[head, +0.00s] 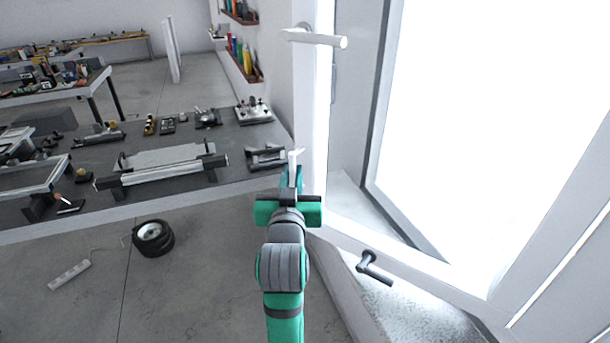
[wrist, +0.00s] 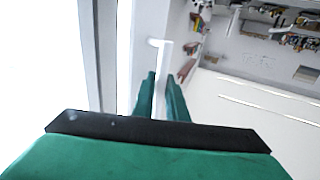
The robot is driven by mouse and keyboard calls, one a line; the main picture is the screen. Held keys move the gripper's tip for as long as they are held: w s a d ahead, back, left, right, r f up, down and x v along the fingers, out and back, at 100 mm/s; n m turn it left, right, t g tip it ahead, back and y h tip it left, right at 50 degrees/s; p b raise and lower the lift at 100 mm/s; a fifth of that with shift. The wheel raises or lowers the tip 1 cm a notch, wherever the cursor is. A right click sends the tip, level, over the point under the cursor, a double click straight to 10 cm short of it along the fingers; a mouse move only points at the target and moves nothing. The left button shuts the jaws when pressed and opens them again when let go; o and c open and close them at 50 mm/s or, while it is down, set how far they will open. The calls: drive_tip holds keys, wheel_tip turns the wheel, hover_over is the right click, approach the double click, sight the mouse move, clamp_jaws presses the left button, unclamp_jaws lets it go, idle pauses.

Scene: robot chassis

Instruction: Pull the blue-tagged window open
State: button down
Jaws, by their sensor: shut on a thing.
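A tall white-framed window (head: 318,130) stands right of centre in the head view, with bright panes. The fingers hide part of the bar. I see no blue tag in either view.
Another white lever handle (head: 318,38) is higher on the frame, and a dark handle (head: 373,268) is at lower right. A low workbench (head: 235,150) with tools stands to the left. A small black wheel (head: 153,238) and a power strip (head: 69,274) lie on the floor.

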drive_tip(key=shift+s, duration=0.2)
drive_tip(key=c, duration=1.8)
unclamp_jaws()
drive_tip(key=shift+o, duration=0.2)
drive_tip(key=shift+a, duration=0.1)
